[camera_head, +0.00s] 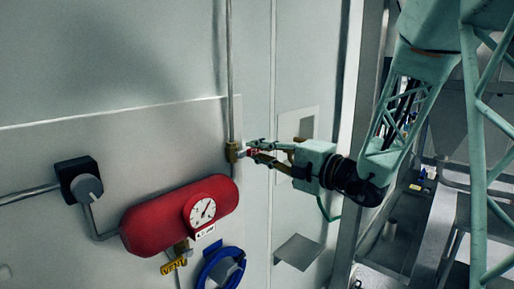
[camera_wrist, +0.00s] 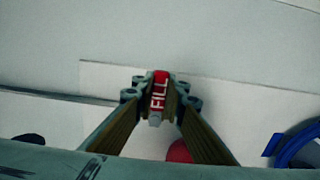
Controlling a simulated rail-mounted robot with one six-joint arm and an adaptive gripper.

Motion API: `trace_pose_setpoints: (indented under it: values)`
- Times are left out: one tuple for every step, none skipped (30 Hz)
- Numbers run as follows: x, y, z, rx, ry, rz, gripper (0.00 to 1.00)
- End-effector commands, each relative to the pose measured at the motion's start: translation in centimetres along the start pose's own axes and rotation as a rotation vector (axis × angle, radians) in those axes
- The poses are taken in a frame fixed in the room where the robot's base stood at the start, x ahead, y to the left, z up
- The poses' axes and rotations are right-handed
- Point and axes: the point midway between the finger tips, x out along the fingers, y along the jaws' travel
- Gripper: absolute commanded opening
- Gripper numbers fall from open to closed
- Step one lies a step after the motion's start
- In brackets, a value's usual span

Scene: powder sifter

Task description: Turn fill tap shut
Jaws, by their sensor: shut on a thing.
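The fill tap's red handle (camera_wrist: 159,92), lettered FILL, stands between my gripper's fingers in the wrist view. In the head view the red handle (camera_head: 253,152) shows small beside the brass tap body (camera_head: 233,152), at the lower end of a vertical pipe. My gripper (camera_head: 256,151) reaches in from the right and is shut on the handle. In the wrist view my gripper (camera_wrist: 160,98) has its two fingers on either side of the handle. The fingers hide part of the tap in both views.
A red tank (camera_head: 150,226) with a dial gauge (camera_head: 202,210) is on the wall below left. A grey knob (camera_head: 88,187) is at far left. A small shelf (camera_head: 298,250) juts out below my gripper.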

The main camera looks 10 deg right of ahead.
Motion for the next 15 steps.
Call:
trace_pose_setpoints:
  values:
    - [-0.03, -0.16, -0.02, 0.008, 0.000, -0.002, 0.00]
    - [-0.04, -0.18, -0.01, 0.011, 0.000, -0.002, 0.00]
    - [-0.04, -0.19, -0.01, 0.015, 0.000, -0.002, 0.00]
    - [-0.05, -0.20, 0.00, 0.017, 0.000, -0.002, 0.00]
    - [-0.05, -0.21, 0.00, 0.018, 0.000, -0.002, 0.00]
    - [-0.05, -0.21, 0.00, 0.018, 0.000, -0.002, 0.00]
    - [-0.05, -0.21, 0.00, 0.018, 0.000, -0.002, 0.00]
    - [-0.05, -0.22, 0.00, 0.018, 0.000, -0.002, 0.00]
    - [-0.05, -0.22, 0.00, 0.018, 0.000, -0.002, 0.00]
    - [-0.05, -0.22, 0.00, 0.018, 0.000, -0.002, 0.00]
    - [-0.05, -0.22, 0.00, 0.018, 0.000, -0.002, 0.00]
    - [-0.05, -0.22, 0.00, 0.018, 0.000, -0.002, 0.00]
    - [-0.05, -0.22, 0.00, 0.018, 0.000, -0.002, 0.00]
    - [-0.05, -0.22, -0.01, 0.018, 0.000, -0.002, 0.12]
    - [-0.06, -0.22, 0.00, 0.018, 0.000, -0.002, 0.16]
